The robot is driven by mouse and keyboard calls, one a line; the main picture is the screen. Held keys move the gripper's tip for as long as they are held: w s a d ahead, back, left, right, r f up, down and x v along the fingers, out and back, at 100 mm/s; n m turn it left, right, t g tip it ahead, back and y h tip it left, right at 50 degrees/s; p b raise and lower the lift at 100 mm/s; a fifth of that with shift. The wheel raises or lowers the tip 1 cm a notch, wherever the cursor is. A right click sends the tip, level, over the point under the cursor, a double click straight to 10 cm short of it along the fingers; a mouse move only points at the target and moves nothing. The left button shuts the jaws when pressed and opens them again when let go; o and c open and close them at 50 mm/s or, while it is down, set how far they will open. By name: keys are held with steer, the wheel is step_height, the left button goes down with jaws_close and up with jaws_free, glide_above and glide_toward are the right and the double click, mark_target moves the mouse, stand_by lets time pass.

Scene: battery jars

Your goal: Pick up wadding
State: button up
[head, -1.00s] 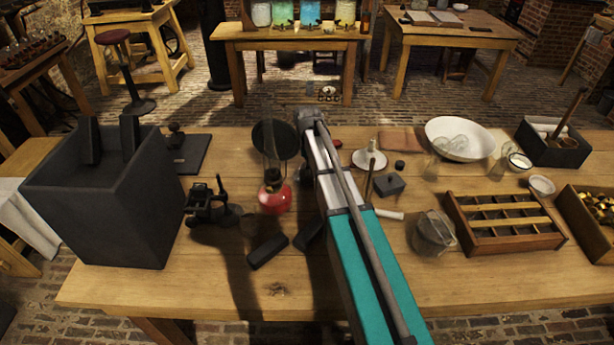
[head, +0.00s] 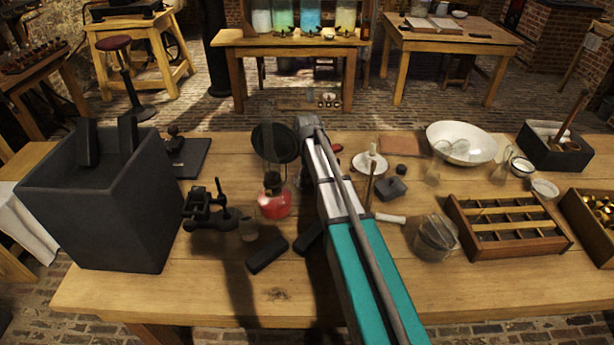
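I cannot pick out the wadding with certainty. White material (head: 545,131) shows in a dark open box (head: 556,154) at the table's far right, and a small white roll (head: 390,218) lies just right of my arm. Which of these, if either, is wadding I cannot tell. My arm reaches from the bottom edge up over the middle of the table. Its far joint is near the back edge, and my gripper's fingers are hidden beyond or below it.
A large dark box (head: 98,215) stands at the left of the wooden table (head: 190,290). A red lamp (head: 273,203) is left of my arm. A white bowl (head: 461,136), a divided wooden tray (head: 507,247) and glassware are at right. The front left of the table is mostly clear.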

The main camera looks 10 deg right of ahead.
steer(key=c, duration=0.9)
steer(key=shift+r, duration=0.15)
step_height(320, 180, up, 10)
steer(key=p, duration=1)
